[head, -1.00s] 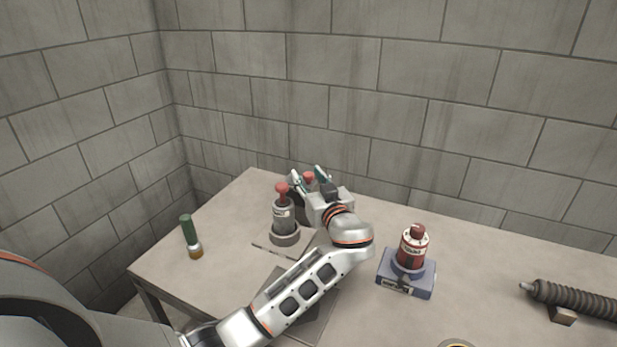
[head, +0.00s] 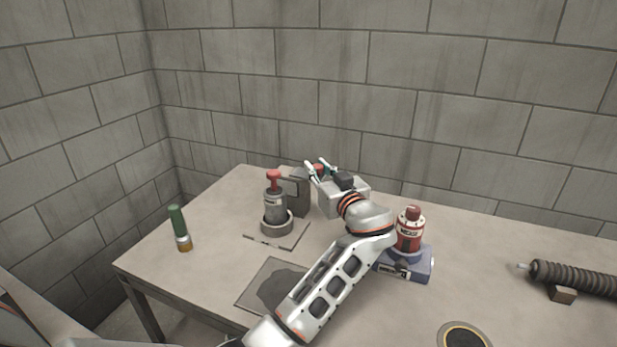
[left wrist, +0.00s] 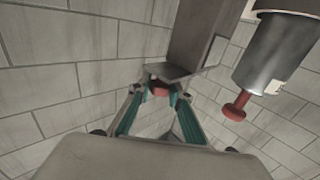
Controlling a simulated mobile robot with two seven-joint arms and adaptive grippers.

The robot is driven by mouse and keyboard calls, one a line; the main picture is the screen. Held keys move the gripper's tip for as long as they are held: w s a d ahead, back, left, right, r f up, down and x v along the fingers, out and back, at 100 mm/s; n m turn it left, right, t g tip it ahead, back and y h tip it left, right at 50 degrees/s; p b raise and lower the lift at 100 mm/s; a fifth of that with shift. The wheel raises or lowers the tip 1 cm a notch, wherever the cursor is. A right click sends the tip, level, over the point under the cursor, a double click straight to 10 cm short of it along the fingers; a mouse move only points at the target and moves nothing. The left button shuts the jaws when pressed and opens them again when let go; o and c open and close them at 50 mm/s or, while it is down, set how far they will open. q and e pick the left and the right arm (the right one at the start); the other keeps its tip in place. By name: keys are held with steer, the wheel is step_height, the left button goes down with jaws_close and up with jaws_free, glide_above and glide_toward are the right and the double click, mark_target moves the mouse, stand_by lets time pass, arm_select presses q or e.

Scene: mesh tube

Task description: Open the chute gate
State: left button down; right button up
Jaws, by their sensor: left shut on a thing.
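A grey upright cylinder with a red T-shaped knob (head: 275,205) stands in a round collar on a plate at the left of the table. A dark grey housing (head: 299,194) stands right behind it. My left gripper (head: 320,168) is at the right of the housing, with its fingers shut on a small red knob (head: 318,169). In the left wrist view the red knob (left wrist: 158,90) sits between the fingertips, at the end of a grey part (left wrist: 195,45). The cylinder (left wrist: 270,58) shows there at the right. How the knob joins the housing is partly hidden. My right gripper is out of view.
A red bottle (head: 409,232) on a blue base stands right of my forearm. A dark ribbed tube (head: 575,276) lies at the right. A grey mat (head: 262,287) lies in front. Block walls close the back.

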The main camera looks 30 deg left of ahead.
mark_target(318, 165)
arm_select(q)
steer(key=shift+r, duration=0.2)
steer(key=c, duration=1.8)
jaws_free()
steer(key=shift+f, duration=0.1)
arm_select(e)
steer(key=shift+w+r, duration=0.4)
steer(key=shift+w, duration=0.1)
arm_select(q)
step_height(318, 165, up, 10)
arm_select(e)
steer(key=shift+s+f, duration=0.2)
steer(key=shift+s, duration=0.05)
